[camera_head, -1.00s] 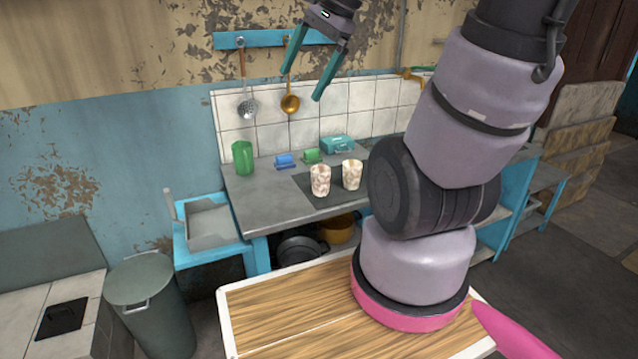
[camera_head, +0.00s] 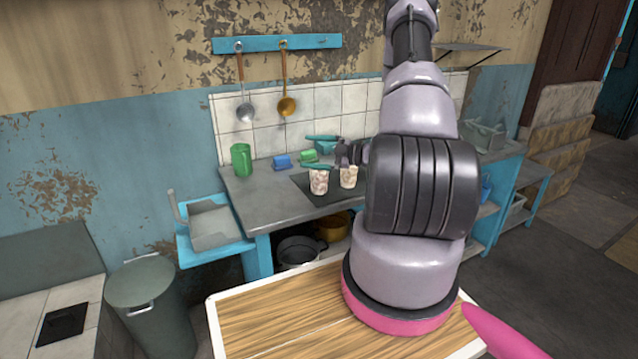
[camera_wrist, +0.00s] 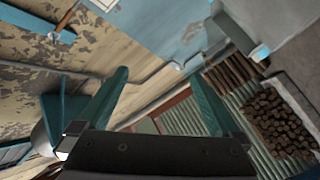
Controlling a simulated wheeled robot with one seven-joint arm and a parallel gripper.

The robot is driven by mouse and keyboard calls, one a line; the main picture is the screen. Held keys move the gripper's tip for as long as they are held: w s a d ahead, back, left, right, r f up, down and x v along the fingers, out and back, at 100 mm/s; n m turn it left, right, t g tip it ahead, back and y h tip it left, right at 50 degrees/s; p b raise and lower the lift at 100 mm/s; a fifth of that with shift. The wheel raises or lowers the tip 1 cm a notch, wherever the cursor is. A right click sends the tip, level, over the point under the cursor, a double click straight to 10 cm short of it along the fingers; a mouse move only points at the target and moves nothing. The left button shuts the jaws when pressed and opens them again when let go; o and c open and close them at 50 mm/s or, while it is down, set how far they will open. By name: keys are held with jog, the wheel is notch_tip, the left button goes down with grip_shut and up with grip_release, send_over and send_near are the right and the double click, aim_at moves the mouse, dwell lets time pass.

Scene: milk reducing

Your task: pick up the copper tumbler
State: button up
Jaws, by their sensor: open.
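I cannot pick out a plainly copper tumbler in either view. Two pale tumblers with brownish blotches, a left one (camera_head: 318,182) and a right one (camera_head: 348,177), stand upright on a dark mat on the counter. My gripper (camera_head: 316,152) is at the counter, its teal fingers spread and pointing left, appearing just above and behind these tumblers. The near finger overlaps the left tumbler's rim in the picture; I cannot tell if they touch. In the wrist view, my gripper (camera_wrist: 163,75) is open with nothing between its fingers. My arm hides part of the counter on the right.
On the counter (camera_head: 255,205) stand a green mug (camera_head: 241,160), a blue cup (camera_head: 282,162) and a small green cup (camera_head: 308,155). A ladle (camera_head: 287,105) and skimmer (camera_head: 245,112) hang behind.

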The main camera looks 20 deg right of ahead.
aim_at(325, 184)
jog(key=d+f+m+t+h, duration=0.1)
jog(key=d+f+m+h, duration=0.1)
jog(key=f+m, duration=0.3)
jog(key=s+d+f+m+t+h, duration=0.1)
jog(key=d+f+m+t+h, duration=0.1)
jog(key=d+f+m, duration=0.2)
jog(key=d+f+m+t+h, duration=0.2)
jog(key=d+f+m, duration=0.1)
jog(key=f+m, duration=0.3)
jog(key=shift+s+d+f+h, duration=0.3)
jog(key=shift+s+f+h, duration=0.1)
jog(key=shift+m+t+h, duration=0.3)
jog(key=shift+m, duration=0.2)
jog(key=x, duration=0.2)
jog(key=f+x, duration=0.1)
jog(key=x, duration=0.1)
jog(key=shift+w, duration=0.3)
jog(key=x, duration=0.5)
jog(key=shift+w+r, duration=0.1)
jog(key=shift+w, duration=0.3)
jog(key=shift+a, duration=0.1)
jog(key=c, duration=1.3)
jog(key=shift+r, duration=0.1)
